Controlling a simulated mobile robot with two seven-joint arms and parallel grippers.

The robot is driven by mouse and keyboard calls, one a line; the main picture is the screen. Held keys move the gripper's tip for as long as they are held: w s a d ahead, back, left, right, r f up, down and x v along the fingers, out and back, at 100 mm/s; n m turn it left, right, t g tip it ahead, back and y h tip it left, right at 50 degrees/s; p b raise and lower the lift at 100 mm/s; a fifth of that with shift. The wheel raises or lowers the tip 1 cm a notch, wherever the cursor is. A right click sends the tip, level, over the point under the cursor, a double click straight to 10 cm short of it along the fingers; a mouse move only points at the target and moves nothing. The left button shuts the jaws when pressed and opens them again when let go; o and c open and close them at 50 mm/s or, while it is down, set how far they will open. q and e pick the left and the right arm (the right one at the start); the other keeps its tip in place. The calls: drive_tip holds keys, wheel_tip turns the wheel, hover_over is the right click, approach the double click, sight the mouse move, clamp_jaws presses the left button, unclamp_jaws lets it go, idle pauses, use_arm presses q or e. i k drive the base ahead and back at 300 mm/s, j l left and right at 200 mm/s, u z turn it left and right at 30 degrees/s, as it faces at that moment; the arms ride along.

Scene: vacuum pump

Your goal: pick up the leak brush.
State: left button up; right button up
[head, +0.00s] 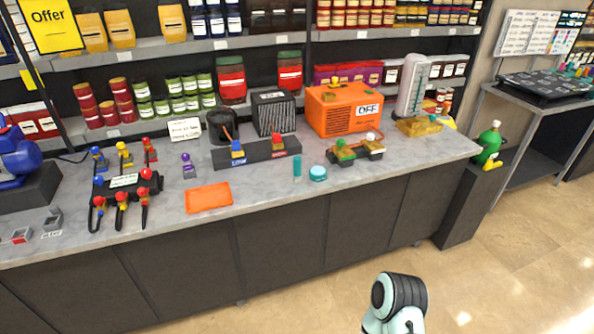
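I cannot make out a leak brush for certain. A small narrow teal piece (297,167) stands on the grey counter, just left of a round teal jar with a pale lid (318,173). It may be the brush, but it is too small to tell. Nothing touches either of them. Neither of my grippers is in view. Only a rounded dark and white link of one of my arms shows at the bottom, in front of the counter and apart from it.
An orange box marked OFF (345,108) stands behind the teal pieces. An orange cloth (208,197) lies at the front. Shelves rise behind.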

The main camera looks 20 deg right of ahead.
sight(297, 176)
drive_tip(key=i+l+u, duration=0.1)
drive_tip(key=l, duration=0.2)
drive_tip(key=i+l, duration=0.25)
drive_tip(key=i+l+u, duration=0.15)
drive_tip(key=l, duration=0.2)
drive_tip(key=i+l+u, duration=0.1)
drive_tip(key=l, duration=0.25)
